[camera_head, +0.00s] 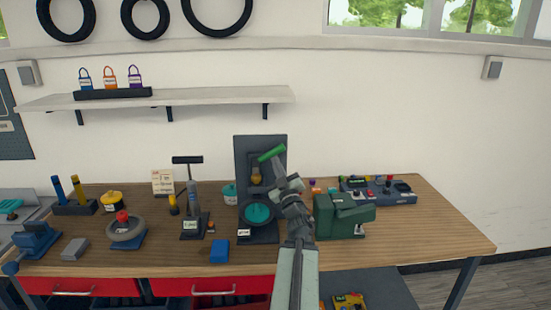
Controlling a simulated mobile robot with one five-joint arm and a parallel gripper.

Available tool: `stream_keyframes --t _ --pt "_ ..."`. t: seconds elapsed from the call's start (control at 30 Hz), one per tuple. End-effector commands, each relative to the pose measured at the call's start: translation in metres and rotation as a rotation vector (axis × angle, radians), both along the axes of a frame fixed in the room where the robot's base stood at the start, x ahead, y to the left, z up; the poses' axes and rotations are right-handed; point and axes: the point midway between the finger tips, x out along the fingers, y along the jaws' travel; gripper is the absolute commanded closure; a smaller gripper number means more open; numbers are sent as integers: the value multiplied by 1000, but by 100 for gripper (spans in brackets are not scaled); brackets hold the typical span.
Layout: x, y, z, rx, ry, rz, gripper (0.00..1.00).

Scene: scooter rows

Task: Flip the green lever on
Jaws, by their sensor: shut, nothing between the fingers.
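The green lever (270,153) is a short bright green bar, slanted up to the right, in front of a dark upright panel (243,148). The panel stands at the back of the wooden workbench, with a brass-coloured part (256,175) below the bar. My gripper (277,162) is shut with nothing in it, just below and in front of the green bar. I cannot tell whether they touch. My arm hides the right part of the panel and whatever joins the bar to it.
A teal round part (259,213) sits on a dark base below the panel. A green machine (342,216) stands close to my arm's right. A black-topped T-shaped tool (188,161) stands left. The bench's right end (450,225) is clear.

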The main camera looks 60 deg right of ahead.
Motion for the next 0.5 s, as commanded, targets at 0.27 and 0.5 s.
stream_keyframes --t 0.27,0.5 --pt "-13 1 6 -48 -5 20 100" --pt "-10 -1 8 -46 -5 20 100"
